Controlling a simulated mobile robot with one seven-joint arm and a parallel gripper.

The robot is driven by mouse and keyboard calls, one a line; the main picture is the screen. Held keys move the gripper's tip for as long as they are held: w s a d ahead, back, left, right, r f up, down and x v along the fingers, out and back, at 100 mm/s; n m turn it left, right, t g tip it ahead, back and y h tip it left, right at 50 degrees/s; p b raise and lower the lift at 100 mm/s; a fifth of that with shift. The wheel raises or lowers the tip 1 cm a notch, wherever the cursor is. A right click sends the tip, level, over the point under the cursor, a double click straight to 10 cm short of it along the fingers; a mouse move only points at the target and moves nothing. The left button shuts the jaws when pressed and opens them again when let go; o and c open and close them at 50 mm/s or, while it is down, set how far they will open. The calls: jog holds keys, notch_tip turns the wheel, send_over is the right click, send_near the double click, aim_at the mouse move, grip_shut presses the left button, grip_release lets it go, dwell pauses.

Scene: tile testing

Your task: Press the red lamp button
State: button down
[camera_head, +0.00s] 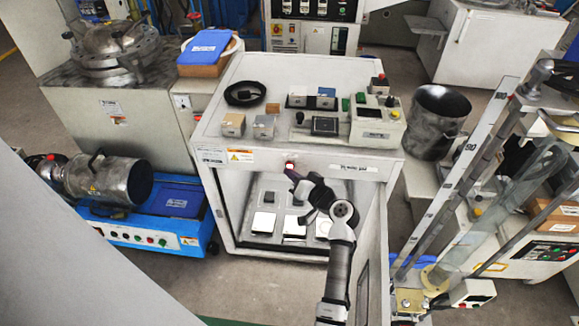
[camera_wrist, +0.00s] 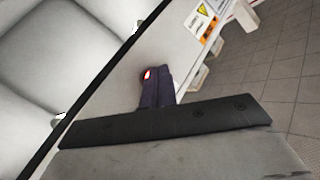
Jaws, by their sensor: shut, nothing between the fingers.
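The red lamp button (camera_head: 290,165) is a small red, lit spot on the upper front edge of the white open-fronted cabinet (camera_head: 228,165). In the wrist view the red button (camera_wrist: 147,74) shows with a white rim on a pale panel. My gripper (camera_head: 291,174) is shut and empty, with its dark fingertips just below the button in the head view. In the wrist view the fingers (camera_wrist: 158,86) end right beside the button and overlap its edge. I cannot tell whether they touch it.
The cabinet's open door (camera_head: 375,250) stands to the right of my arm. Several white pieces lie inside the cabinet. Its top carries a black cable coil (camera_head: 245,93), small blocks and a control box (camera_head: 378,123). A blue machine (camera_head: 150,233) is at left; a dark bin (camera_head: 438,115) is at right.

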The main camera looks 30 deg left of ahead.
jog(key=shift+s+d+p, duration=0.15)
jog(key=shift+s+d, duration=0.3)
jog(key=shift+s, duration=0.45)
jog(key=shift+s+d+p, duration=0.1)
jog(key=shift+s+d, duration=0.3)
jog(key=shift+s, duration=0.5)
jog(key=shift+s+d+p, duration=0.15)
jog(key=shift+s+d, duration=0.3)
jog(key=shift+s, duration=0.45)
